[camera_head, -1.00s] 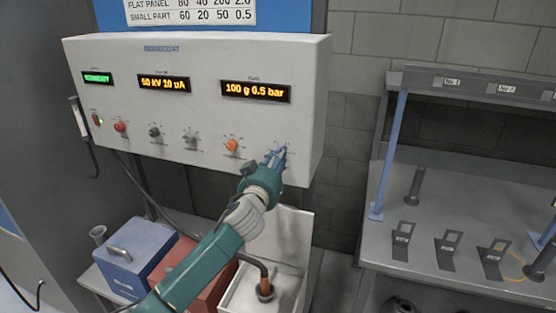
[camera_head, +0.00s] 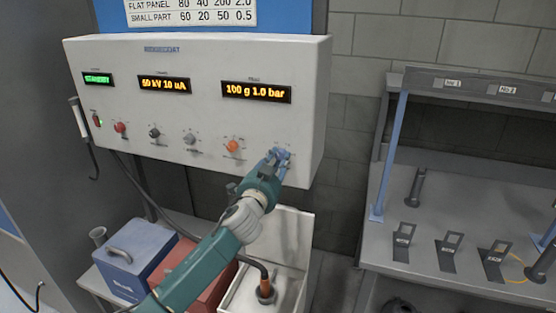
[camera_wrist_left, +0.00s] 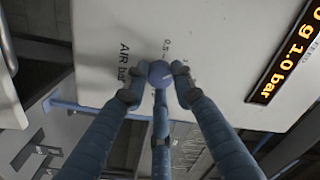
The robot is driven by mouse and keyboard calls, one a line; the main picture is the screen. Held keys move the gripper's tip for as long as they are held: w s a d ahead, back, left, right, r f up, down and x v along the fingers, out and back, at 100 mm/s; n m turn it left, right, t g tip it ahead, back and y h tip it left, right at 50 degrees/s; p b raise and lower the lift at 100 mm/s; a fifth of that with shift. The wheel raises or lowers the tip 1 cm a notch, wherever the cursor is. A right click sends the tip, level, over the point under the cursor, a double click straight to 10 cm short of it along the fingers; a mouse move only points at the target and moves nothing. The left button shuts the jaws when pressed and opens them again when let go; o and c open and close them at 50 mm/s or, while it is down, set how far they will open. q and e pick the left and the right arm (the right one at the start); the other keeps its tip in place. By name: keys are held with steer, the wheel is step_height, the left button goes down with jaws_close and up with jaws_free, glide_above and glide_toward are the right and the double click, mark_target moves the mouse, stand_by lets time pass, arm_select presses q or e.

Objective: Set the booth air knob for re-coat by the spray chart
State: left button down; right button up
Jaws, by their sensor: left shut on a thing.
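The control panel (camera_head: 205,110) hangs on the wall with a row of knobs. My left gripper (camera_head: 277,155) is at the rightmost knob, with its fingers closed around it. In the left wrist view the blue-grey air knob (camera_wrist_left: 160,74) sits between the fingers of my left gripper (camera_wrist_left: 158,90), beside the label "AIR bar" and a 0.5 mark. The right display (camera_head: 257,92) reads 100 g 1.0 bar. The middle display (camera_head: 164,85) reads 50 kV 10 uA. The spray chart (camera_head: 190,12) is cut off at the top; its FLAT PANEL and SMALL PART rows show. My right gripper is out of view.
An orange knob (camera_head: 232,146) is just left of my gripper, with grey and red knobs further left. A green display (camera_head: 98,79) reads STANDBY. Below are a blue box (camera_head: 135,262) and an open white bin (camera_head: 290,228). A grey rack table (camera_head: 450,215) stands right.

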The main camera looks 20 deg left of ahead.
arm_select(q)
steer(key=shift+r+m, duration=0.2)
steer(key=shift+m, duration=0.2)
steer(key=c, duration=1.5)
jaws_free()
steer(key=shift+o, duration=0.3)
steer(key=shift+d+f, duration=0.1)
steer(key=shift+s+f, duration=0.1)
steer(key=shift+s, duration=0.2)
steer(key=s, duration=1.1)
steer(key=shift+s+f, duration=0.2)
